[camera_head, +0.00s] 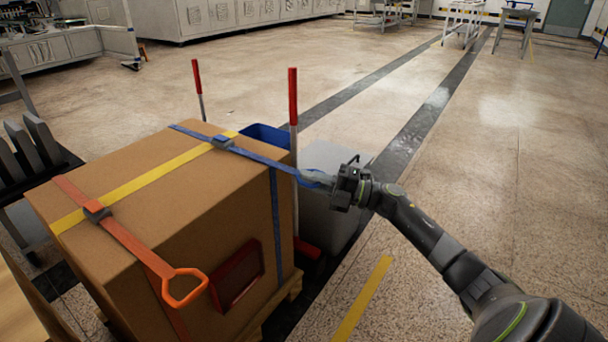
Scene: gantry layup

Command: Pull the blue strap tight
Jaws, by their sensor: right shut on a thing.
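The blue strap (262,158) runs over the top of a large cardboard box (150,220) and through a grey-blue buckle (222,142). Its free end stretches off the box's right edge to my right gripper (325,180). My right gripper is shut on the end of the blue strap, in the air to the right of the box. Another length of the blue strap hangs down the box's side. An orange strap (140,248) with a loop handle (184,288) and a yellow strap (150,178) also cross the box. My left gripper is not in view.
The box stands on a wooden pallet (288,290). Two red-handled poles (293,98) rise behind and beside it. The floor to the right is open.

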